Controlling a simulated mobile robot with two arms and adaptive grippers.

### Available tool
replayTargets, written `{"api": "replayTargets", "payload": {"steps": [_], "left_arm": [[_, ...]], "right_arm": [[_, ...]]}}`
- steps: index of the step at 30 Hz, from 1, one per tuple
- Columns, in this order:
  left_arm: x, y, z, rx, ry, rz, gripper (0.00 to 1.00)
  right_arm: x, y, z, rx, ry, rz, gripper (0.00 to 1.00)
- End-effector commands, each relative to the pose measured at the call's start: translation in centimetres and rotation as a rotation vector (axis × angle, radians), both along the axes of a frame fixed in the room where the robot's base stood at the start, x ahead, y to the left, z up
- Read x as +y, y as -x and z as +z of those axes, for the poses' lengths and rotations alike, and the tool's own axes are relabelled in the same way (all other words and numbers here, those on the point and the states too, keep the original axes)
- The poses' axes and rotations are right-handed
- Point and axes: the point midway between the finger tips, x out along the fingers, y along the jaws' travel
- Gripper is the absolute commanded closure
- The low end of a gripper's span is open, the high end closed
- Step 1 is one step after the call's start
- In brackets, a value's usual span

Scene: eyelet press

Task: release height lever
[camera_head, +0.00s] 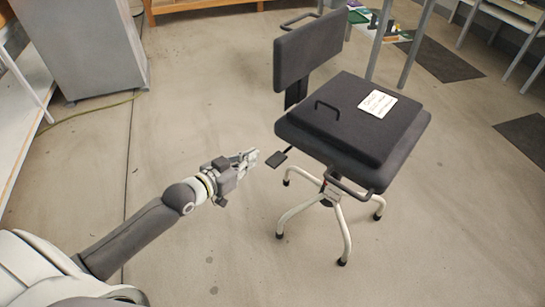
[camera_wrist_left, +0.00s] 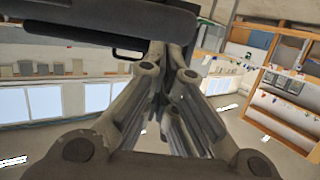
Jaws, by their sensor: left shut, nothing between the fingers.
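A dark office chair (camera_head: 390,150) stands right of centre in the head view. Its height lever, a flat black paddle (camera_head: 277,160), sticks out to the left from under the seat. My left gripper (camera_head: 254,155) is shut and empty, just left of the paddle with a small gap in the picture; the depth between them is hard to tell. In the left wrist view, my left gripper's fingers (camera_wrist_left: 172,75) are together, with a dark part of the chair (camera_wrist_left: 240,22) above and in front of them. My right gripper is in neither view.
A dark pad with a handle and a white paper note (camera_head: 377,103) lies on the seat. The chair has pale legs (camera_head: 345,235) on the floor. A grey cabinet (camera_head: 85,45) stands at the back left. The floor in front of the chair is clear.

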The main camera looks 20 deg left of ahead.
Motion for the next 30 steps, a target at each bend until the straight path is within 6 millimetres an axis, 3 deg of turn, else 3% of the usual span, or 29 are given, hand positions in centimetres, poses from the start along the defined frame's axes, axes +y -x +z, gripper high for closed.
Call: {"api": "replayTargets", "payload": {"steps": [11, 28, 30], "left_arm": [[-0.4, -1.4, -0.4, -0.002, 0.002, 0.002, 1.0], [-3.1, -9.6, -2.6, -0.002, 0.001, 0.002, 1.0], [-3.0, -9.3, -3.7, 0.004, -0.001, 0.001, 1.0]], "right_arm": [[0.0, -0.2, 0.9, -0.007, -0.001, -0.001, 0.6], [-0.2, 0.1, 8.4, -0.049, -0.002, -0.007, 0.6], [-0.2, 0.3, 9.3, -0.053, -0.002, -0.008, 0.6]]}}
